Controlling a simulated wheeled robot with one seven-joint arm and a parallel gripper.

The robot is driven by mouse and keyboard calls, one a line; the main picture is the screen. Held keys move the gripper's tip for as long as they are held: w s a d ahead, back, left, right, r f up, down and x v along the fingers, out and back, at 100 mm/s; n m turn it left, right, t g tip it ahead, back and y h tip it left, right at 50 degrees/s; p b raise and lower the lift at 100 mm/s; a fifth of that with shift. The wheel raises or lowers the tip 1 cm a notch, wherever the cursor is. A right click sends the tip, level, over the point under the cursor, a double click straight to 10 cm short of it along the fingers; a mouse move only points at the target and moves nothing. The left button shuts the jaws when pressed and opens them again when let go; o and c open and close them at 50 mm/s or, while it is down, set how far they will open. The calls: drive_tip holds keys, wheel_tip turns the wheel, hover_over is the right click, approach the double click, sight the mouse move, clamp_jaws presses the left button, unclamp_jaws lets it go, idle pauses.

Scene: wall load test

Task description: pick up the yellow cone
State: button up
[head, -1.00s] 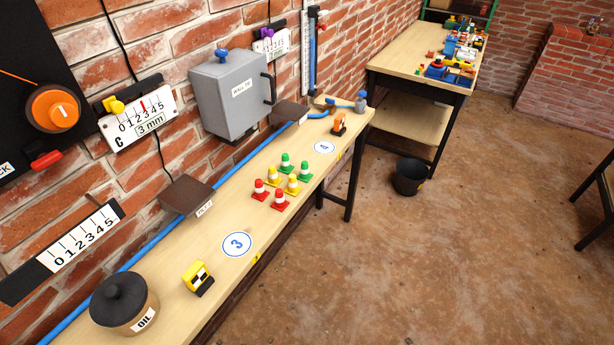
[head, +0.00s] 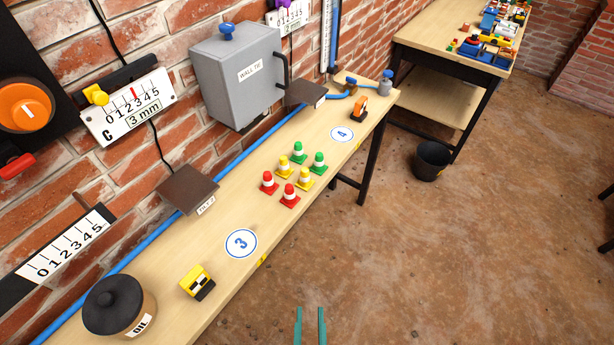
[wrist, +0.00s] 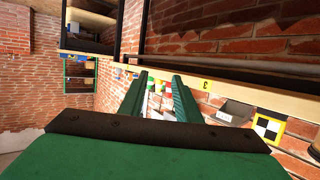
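Two yellow cones with white bands stand upright on the wall bench in the head view, one at the back left (head: 284,168) and one at the front right (head: 304,180). They stand between two red cones (head: 290,197) and two green cones (head: 318,164). My gripper (head: 310,310) shows at the bottom edge of the head view, over the floor in front of the bench and well apart from the cones. Its two green fingers are parted and empty. In the wrist view my gripper (wrist: 160,76) is open, with small, partly hidden cones beyond and between the fingers.
The narrow bench (head: 225,275) also holds an oil jar (head: 118,305), a yellow block (head: 196,282) and an orange item (head: 359,108). A grey wall box (head: 238,75) and brown plates (head: 188,188) overhang its back. A black bucket (head: 431,160) stands on open floor.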

drive_tip(key=w+d, duration=0.1)
drive_tip(key=w, duration=0.8)
drive_tip(key=n+g+y, duration=0.1)
drive_tip(key=n+y, duration=0.1)
drive_tip(key=y, duration=0.1)
approach(306, 173)
drive_tip(key=w, duration=0.1)
drive_tip(key=x, duration=0.5)
drive_tip(key=shift+f+x, duration=0.15)
drive_tip(key=shift+x, duration=1.2)
drive_tip(key=shift+f+x, duration=0.1)
drive_tip(key=shift+x, duration=1.3)
drive_tip(key=shift+s+a, duration=0.1)
drive_tip(key=shift+s, duration=0.1)
clamp_jaws()
